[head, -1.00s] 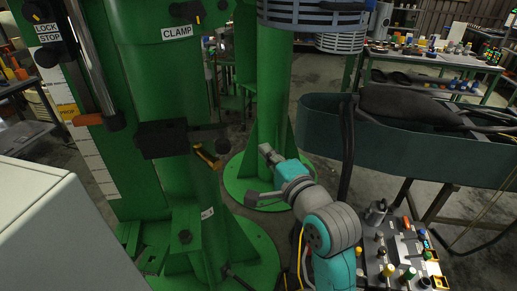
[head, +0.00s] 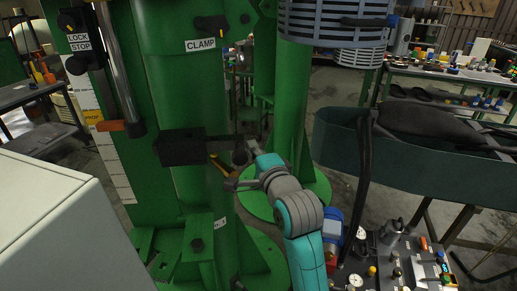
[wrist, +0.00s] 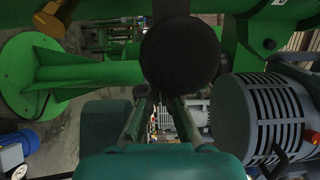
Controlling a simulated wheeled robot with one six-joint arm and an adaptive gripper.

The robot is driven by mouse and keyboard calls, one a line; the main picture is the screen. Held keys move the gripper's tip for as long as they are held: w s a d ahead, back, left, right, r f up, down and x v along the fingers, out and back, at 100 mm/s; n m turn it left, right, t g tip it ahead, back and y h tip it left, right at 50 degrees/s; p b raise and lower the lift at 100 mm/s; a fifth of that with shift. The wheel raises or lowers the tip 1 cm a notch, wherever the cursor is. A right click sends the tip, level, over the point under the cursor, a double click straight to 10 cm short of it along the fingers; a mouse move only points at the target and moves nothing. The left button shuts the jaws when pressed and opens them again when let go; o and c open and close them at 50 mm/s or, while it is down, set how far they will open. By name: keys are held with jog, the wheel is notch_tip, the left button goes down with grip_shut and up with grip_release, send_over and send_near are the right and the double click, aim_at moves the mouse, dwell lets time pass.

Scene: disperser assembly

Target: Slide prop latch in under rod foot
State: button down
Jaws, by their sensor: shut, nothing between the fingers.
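A black block (head: 180,147), which looks like the prop latch, sits on the green machine column. A thin bar runs right from it to a dark round knob (head: 240,157). The upright chrome rod (head: 118,70) ends in a foot (head: 136,129) just above and left of the block. I cannot tell whether the block reaches under the foot. My gripper (head: 238,168) is at the knob's right side, shut and empty. Contact is unclear.
A brass-coloured lever (head: 219,166) lies just below the bar. A green pillar (head: 294,100) stands behind my arm. A teal tray (head: 400,160) is at right and a white cabinet (head: 60,230) at front left.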

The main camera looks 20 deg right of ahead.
aim_at(226, 149)
jog(key=shift+w+a, duration=0.2)
jog(key=shift+a, duration=0.9)
jog(key=shift+w+a, duration=0.2)
jog(key=shift+a, duration=0.9)
jog(key=shift+w+a, duration=0.2)
jog(key=shift+a, duration=0.9)
